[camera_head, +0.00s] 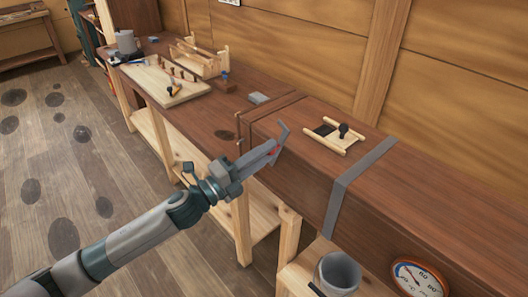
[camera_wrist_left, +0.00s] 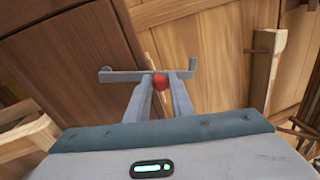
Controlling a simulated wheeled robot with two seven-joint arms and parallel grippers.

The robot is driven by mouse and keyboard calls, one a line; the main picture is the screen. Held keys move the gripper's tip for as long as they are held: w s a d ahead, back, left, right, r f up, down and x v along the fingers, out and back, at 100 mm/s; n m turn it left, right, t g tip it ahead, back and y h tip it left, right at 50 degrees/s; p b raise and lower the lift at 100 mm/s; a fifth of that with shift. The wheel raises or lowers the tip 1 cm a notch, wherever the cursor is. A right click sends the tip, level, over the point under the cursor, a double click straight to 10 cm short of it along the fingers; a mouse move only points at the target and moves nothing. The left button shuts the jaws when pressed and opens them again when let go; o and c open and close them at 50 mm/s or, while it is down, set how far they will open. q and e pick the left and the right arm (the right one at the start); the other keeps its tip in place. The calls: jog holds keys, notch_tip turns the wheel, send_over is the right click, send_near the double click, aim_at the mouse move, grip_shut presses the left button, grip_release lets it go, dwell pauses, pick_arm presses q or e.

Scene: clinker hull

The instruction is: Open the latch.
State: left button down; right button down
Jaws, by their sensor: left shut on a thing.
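The latch shows in the left wrist view as a thin grey bar (camera_wrist_left: 125,76) with bent ends and a red knob (camera_wrist_left: 160,83) at its middle. It lies in front of a dark brown wooden face. My left gripper (camera_wrist_left: 161,86) is shut on the red knob, with one finger on each side of it. In the head view my left gripper (camera_head: 275,148) is at the near upper edge of a long dark wooden box (camera_head: 290,185). A bit of red shows between its fingertips, and part of the grey bar (camera_head: 283,130) sticks up beyond them. My right gripper is not in view.
A grey pot (camera_head: 338,272) stands below. A pale board with pegs (camera_head: 165,82) lies on the bench behind.

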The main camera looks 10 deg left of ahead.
pick_arm(q)
jog(key=c, duration=1.6)
grip_release()
jog(key=shift+o, duration=0.2)
